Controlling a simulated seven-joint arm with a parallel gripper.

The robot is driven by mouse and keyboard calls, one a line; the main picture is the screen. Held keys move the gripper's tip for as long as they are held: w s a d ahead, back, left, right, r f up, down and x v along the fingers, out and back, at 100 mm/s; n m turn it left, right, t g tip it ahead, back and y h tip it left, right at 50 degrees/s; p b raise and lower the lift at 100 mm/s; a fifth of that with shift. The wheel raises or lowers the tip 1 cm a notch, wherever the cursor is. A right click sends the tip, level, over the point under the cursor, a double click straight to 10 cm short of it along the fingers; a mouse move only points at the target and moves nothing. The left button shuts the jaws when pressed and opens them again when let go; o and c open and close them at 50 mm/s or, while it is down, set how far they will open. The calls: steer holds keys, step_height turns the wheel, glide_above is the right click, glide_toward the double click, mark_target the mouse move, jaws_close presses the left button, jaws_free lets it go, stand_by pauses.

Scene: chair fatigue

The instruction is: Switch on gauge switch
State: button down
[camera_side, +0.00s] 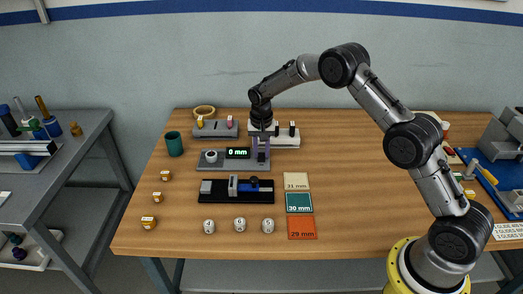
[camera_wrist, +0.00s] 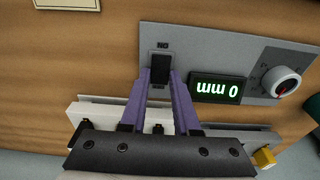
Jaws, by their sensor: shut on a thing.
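The gauge panel is a grey plate (camera_side: 233,167) on the wooden table, also in the wrist view (camera_wrist: 215,40). Its lit display (camera_side: 237,153) reads 0 mm, upside down in the wrist view (camera_wrist: 217,90). A round knob (camera_side: 211,156) sits on its left in the side view. The dark gauge switch (camera_wrist: 160,66) is at the other end, by a label that reads ON upside down. My gripper (camera_side: 262,152) reaches down to this end. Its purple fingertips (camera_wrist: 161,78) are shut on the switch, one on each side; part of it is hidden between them.
A white unit (camera_side: 284,142) stands close behind the gripper, and a grey block with knobs (camera_side: 214,129) is behind the panel. A black fixture (camera_side: 236,197) lies in front. Mm cards (camera_side: 299,203) lie to the right, a green cup (camera_side: 174,144) to the left. The table's right-centre is clear.

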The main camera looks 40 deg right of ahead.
mark_target(262, 161)
stand_by(0.3)
steer(key=c, duration=0.6)
jaws_free()
steer(key=shift+c, duration=0.2)
step_height(262, 161, up, 14)
steer(key=s+a, duration=0.1)
steer(key=shift+s+a, duration=0.15)
steer(key=shift+s, duration=0.05)
steer(key=shift+f, duration=0.1)
